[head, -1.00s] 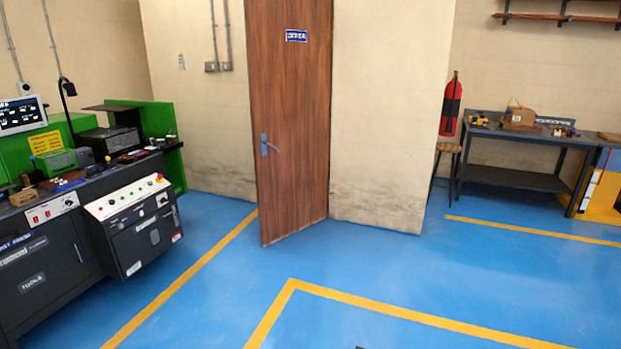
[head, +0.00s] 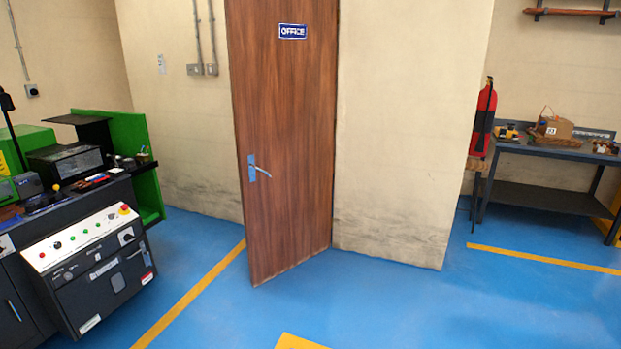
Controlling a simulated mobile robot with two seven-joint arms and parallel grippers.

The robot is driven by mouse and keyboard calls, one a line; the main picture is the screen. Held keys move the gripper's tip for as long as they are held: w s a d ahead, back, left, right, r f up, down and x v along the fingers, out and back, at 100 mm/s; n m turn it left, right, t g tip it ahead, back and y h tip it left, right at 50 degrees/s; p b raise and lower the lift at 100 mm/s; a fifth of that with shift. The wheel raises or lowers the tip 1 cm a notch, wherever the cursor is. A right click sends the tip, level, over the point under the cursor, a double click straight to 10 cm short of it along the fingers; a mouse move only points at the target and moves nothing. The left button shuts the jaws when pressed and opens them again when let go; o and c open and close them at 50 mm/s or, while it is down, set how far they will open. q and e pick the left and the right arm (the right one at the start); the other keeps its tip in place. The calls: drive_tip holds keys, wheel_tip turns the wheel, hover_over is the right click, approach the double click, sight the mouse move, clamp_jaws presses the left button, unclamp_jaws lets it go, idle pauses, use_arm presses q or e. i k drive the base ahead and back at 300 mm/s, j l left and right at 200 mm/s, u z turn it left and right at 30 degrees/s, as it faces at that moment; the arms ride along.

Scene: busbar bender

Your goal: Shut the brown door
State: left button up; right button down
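The brown door (head: 290,130) stands in the middle of the head view. It is ajar: its left, handle-side edge stands out from the wall towards me, and its right edge meets the wall. A blue-backed lever handle (head: 258,174) sits near its left edge. The door's top is out of frame. Neither of my grippers is in view.
A dark machine with a control panel (head: 84,239) stands at the left. A grey workbench (head: 540,197) and a red fire extinguisher (head: 484,120) are at the right. The blue floor (head: 400,305) before the door is clear.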

sight(282, 57)
drive_tip(key=i, duration=1.5)
drive_tip(key=i+l+u, duration=0.1)
drive_tip(key=i+u, duration=0.3)
drive_tip(key=i+l+u, duration=0.25)
drive_tip(key=i+u, duration=0.2)
drive_tip(key=i+l+u, duration=0.4)
drive_tip(key=i+l, duration=0.05)
drive_tip(key=i, duration=0.1)
